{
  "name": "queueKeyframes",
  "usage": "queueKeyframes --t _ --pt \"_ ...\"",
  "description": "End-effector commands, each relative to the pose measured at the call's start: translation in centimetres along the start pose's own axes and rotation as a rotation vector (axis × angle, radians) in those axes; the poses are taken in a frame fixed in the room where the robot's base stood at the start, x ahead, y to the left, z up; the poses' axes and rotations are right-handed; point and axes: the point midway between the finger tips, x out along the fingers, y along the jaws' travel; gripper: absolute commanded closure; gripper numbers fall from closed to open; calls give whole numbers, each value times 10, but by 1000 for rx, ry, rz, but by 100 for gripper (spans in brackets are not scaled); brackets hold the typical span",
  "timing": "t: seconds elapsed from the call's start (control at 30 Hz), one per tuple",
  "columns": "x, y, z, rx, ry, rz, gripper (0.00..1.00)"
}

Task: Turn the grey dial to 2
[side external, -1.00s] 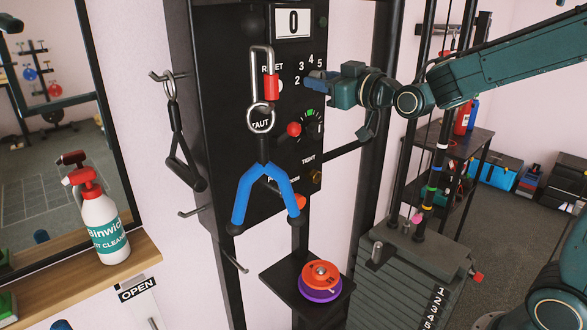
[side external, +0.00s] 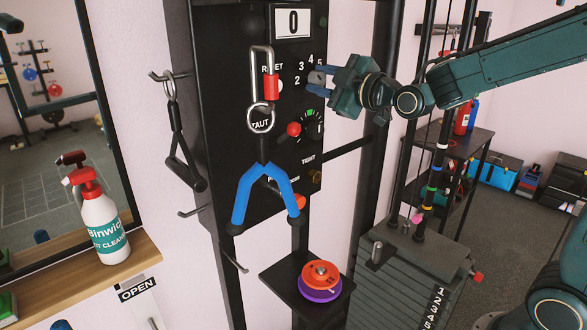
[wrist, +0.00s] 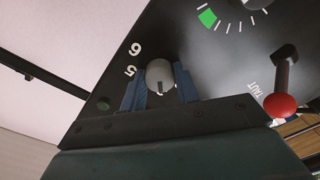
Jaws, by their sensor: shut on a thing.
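The grey dial (side external: 316,78) is a small round knob on the black upright panel, with the numbers 2, 3, 4 and 5 printed around it in the side view. In the wrist view the grey dial (wrist: 160,73) sits between my two blue fingers, with a dark pointer line on its face towards the bottom of the picture; 5 and 6 show to its left. My gripper (side external: 317,76) is shut on the dial, and it also shows in the wrist view (wrist: 160,88). I cannot tell which number the pointer faces.
A red-ball lever (side external: 294,129) and a green-marked gauge (side external: 311,122) lie below the dial. A red-gated carabiner (side external: 270,88) with a blue handle (side external: 262,190) hangs in front of the panel.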

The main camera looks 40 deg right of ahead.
Motion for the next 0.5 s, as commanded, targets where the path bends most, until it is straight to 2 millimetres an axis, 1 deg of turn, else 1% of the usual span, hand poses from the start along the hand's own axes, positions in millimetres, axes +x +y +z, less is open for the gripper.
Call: queueKeyframes --t 0.5 --pt "0 0 0 -487 0 1 92"
